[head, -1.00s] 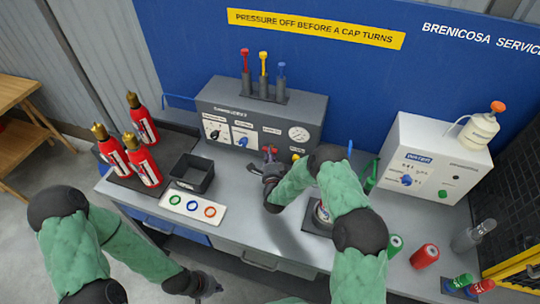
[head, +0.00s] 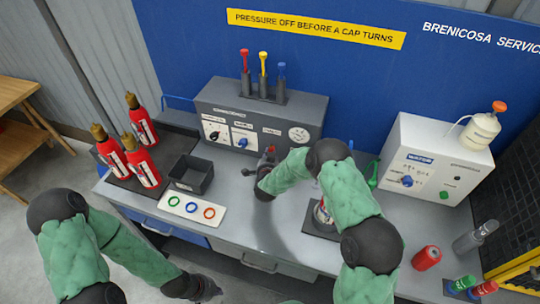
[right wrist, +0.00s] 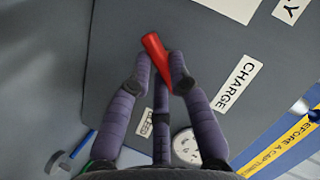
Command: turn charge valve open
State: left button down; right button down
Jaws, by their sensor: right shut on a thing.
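The charge valve's red lever (right wrist: 156,55) shows in the right wrist view, beside the CHARGE label (right wrist: 237,84) on the grey panel. My right gripper (right wrist: 160,72) is shut on this lever, one finger on each side of it. In the head view my right gripper (head: 258,170) is at the front of the grey console (head: 225,100), and the lever is mostly hidden there. My left gripper (head: 208,288) hangs low in front of the bench, away from the valve. Its fingers are too small and dark to read.
Red extinguishers (head: 143,165) stand on a mat at the left, beside a black tray (head: 205,178). A white card with coloured rings (head: 192,207) lies in front. A white water unit (head: 434,160) and a red can (head: 426,257) are at the right.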

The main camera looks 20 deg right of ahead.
jog(key=shift+w+a+r+n+g+h+p, duration=0.1)
jog(key=shift+n+g+h+p, duration=0.5)
jog(key=shift+n, duration=0.65)
jog(key=shift+a+r+n+g+h+p, duration=0.1)
jog(key=shift+n+g+h+p, duration=0.5)
jog(key=shift+n, duration=0.65)
jog(key=c, duration=1.1)
grip_release()
jog(key=shift+c, duration=0.2)
jog(key=v, duration=1.2)
jog(key=shift+w+a, duration=0.1)
